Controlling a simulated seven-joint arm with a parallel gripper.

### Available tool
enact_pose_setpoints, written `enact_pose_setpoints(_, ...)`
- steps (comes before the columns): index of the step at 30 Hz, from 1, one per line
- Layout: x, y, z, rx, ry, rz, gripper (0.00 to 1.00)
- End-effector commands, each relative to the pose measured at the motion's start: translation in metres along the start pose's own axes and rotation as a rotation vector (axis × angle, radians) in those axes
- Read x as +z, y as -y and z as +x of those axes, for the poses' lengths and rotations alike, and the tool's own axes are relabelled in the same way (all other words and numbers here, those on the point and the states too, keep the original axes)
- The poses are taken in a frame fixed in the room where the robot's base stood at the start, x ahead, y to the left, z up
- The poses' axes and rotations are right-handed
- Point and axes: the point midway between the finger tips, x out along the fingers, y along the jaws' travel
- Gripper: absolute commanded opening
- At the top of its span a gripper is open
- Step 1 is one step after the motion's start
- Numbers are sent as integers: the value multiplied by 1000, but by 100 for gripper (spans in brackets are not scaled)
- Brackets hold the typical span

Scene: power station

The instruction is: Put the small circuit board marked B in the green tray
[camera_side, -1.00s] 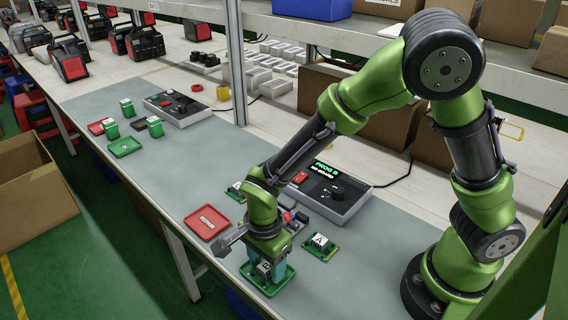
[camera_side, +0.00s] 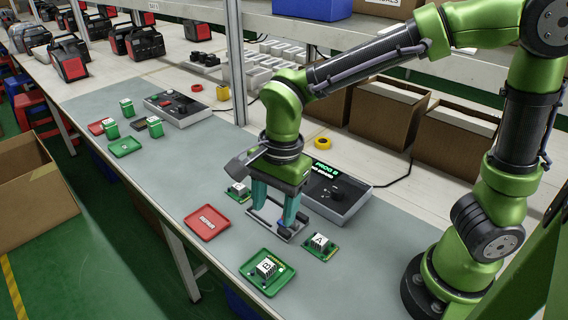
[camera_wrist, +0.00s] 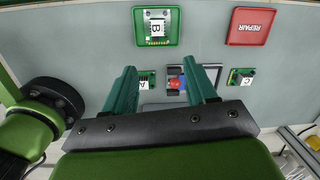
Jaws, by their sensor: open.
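The small circuit board marked B (camera_side: 266,268) lies in the green tray (camera_side: 252,276) at the near edge of the grey mat. In the wrist view the board B (camera_wrist: 157,27) sits inside the rim of the green tray (camera_wrist: 138,40). My gripper (camera_side: 272,222) is open and empty, above a grey fixture (camera_side: 282,230) behind the tray, apart from the board. In the wrist view its two fingers (camera_wrist: 163,90) stand wide apart with the fixture's red and blue parts between them.
Board A (camera_side: 320,246) lies right of the fixture, and another board (camera_side: 238,191) lies left of it. A red REPAIR tray (camera_side: 207,222) is left of the green tray. The PROG B box (camera_side: 338,192) stands behind. Several more boards and trays lie at the far left.

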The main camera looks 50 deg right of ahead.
Motion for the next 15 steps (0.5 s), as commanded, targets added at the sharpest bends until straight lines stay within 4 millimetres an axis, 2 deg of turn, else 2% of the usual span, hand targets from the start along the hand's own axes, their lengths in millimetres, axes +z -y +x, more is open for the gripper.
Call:
enact_pose_setpoints(1,-16,-4,-17,-49,39,-67,56)
enact_pose_setpoints(6,-59,-31,-64,-276,58,-440,56)
enact_pose_setpoints(9,-79,-50,-82,-399,-26,-653,56)
enact_pose_setpoints(15,-102,-78,-98,-513,-242,-945,56)
